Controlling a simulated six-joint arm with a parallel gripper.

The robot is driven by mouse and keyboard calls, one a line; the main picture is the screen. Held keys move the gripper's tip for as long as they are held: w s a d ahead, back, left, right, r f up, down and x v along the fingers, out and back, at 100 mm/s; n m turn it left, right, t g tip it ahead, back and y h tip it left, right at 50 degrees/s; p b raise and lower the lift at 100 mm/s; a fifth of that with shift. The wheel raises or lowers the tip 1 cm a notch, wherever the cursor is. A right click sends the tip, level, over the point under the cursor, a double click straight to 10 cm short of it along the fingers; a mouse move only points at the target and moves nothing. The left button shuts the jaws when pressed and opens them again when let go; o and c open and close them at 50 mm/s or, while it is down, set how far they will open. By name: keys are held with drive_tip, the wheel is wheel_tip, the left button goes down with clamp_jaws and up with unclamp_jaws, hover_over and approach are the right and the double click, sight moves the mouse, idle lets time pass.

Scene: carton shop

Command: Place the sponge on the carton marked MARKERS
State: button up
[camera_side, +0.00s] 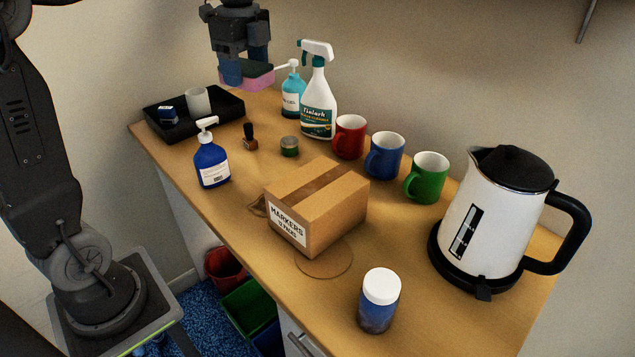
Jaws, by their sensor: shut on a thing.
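The sponge (259,82) is pink with a dark green top. It is held above the far end of the table, near the black tray. My gripper (244,72) points down and is shut on the sponge, with its blue fingertips on the sponge's sides; the far finger is partly hidden. The carton marked MARKERS (335,208) is a closed brown box with tape along its top and a white label on its front left face. It stands upright on the table, and its top is bare. My gripper is up and to the left of it in the picture.
A black tray (165,130) holds a grey cup and a small blue item. A spray bottle (318,100), a teal pump bottle (292,95), a blue pump bottle (211,163), a stamp and a tin stand between. Mugs (386,158), a kettle (487,215) and a jar (379,305) stand right.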

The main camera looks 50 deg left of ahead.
sight(257, 73)
drive_tip(key=d+m, duration=0.2)
drive_tip(key=d, duration=0.1)
drive_tip(key=d+m, duration=0.1)
drive_tip(key=d, duration=0.1)
drive_tip(key=shift+s, duration=0.35)
wheel_tip(257, 73, down, 4)
drive_tip(key=shift+a+f, duration=0.15)
drive_tip(key=shift+f, duration=0.1)
drive_tip(key=w+d+f, duration=0.1)
drive_tip(key=d+f, duration=0.1)
drive_tip(key=d, duration=0.1)
drive_tip(key=w+d+f, duration=0.1)
drive_tip(key=d+f, duration=0.2)
drive_tip(key=d, duration=0.1)
drive_tip(key=w+d+f, duration=0.1)
drive_tip(key=d+f, duration=0.1)
drive_tip(key=d, duration=0.2)
drive_tip(key=shift+w+f, duration=0.25)
drive_tip(key=shift+w, duration=0.1)
drive_tip(key=shift+f, duration=2.05)
drive_tip(key=shift+f, duration=0.15)
drive_tip(key=o, duration=0.9)
